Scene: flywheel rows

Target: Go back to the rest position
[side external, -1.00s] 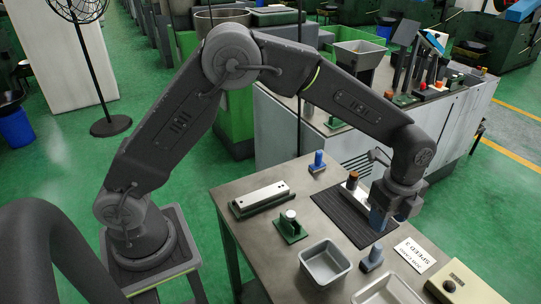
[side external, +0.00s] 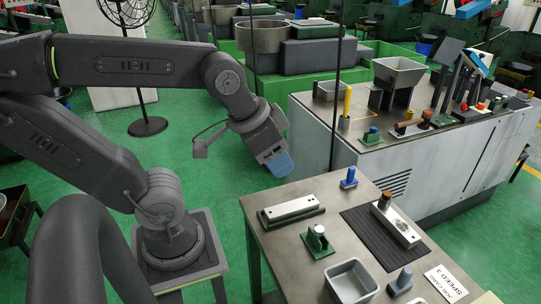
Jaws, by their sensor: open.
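My gripper (side external: 279,162) hangs in the air left of the worktable (side external: 270,237), pointing down and slightly right. Its blue fingertips are empty and open, clear of everything on the table. A metal block with a brown-topped peg (side external: 400,227) lies on the black ribbed mat (side external: 377,240). A pale bar (side external: 292,207) sits on a green base at the table's left. A green fixture with a pale round top (side external: 318,241) stands in front of it.
An empty grey tray (side external: 352,282), a blue-grey knob-topped piece (side external: 401,281), a small blue piece (side external: 348,178) and a "SPEED 3" card (side external: 446,284) are also on the table. A white machine cabinet (side external: 420,160) stands behind. Green floor (side external: 200,175) is open around the arm.

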